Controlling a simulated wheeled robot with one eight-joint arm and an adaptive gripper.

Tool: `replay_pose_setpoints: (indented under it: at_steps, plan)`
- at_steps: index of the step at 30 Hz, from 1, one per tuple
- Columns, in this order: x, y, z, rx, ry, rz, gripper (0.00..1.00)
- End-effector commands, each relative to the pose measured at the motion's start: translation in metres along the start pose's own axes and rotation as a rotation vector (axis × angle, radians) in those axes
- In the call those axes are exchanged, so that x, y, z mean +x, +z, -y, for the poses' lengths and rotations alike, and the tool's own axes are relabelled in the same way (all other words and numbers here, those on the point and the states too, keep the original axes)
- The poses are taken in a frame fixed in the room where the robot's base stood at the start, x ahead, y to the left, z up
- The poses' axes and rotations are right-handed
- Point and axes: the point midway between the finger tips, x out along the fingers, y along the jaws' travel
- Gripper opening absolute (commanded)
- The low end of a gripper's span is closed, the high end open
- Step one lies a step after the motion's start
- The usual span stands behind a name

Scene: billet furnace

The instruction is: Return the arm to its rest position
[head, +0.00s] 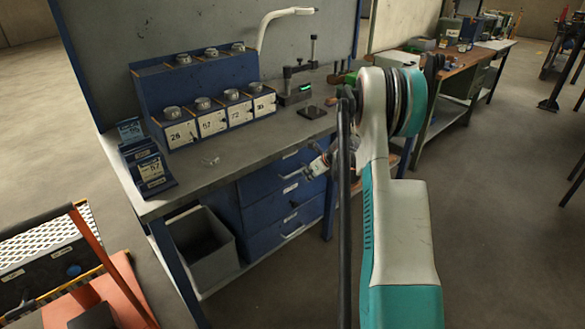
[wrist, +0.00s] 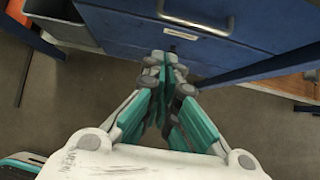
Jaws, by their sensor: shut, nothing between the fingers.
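My gripper (wrist: 165,62) is shut and empty in the wrist view, its fingertips together in front of the blue drawers (wrist: 200,35). In the head view my white and teal arm rises from the lower right and bends over near the bench's front edge. My gripper (head: 318,168) shows there left of the arm, small and partly hidden by it, beside the drawer unit (head: 285,205). I cannot tell from these views whether it touches the drawers.
The workbench (head: 230,175) carries a blue rack (head: 190,85) with numbered boxes, small card stands (head: 150,170) and a gauge stand (head: 297,85). A grey bin (head: 205,245) stands beneath. An orange-railed cart (head: 90,265) is at lower left. Floor (head: 490,200) right of my arm is clear.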

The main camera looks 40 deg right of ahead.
Motion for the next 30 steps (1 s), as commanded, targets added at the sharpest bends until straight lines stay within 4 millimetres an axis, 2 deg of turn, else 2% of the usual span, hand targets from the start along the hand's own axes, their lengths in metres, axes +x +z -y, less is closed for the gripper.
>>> replay_pose_setpoints:
  at_steps: [7, 11, 14, 18, 21, 25, 30]
  plan:
    - [-0.003, 0.001, -0.001, -0.003, 0.0, 0.0, 0.0]
    - [-0.011, 0.014, -0.015, -0.064, 0.006, -0.005, 0.0]
    - [-0.028, 0.037, -0.042, -0.189, 0.014, -0.014, 0.0]
    - [-0.062, 0.075, -0.096, -0.443, 0.031, -0.028, 0.0]
    - [-0.089, 0.096, -0.137, -0.632, 0.045, -0.037, 0.0]
    - [-0.125, 0.116, -0.19, -0.878, 0.062, -0.042, 0.0]
    - [-0.173, 0.13, -0.257, -1.2, 0.085, -0.043, 0.0]
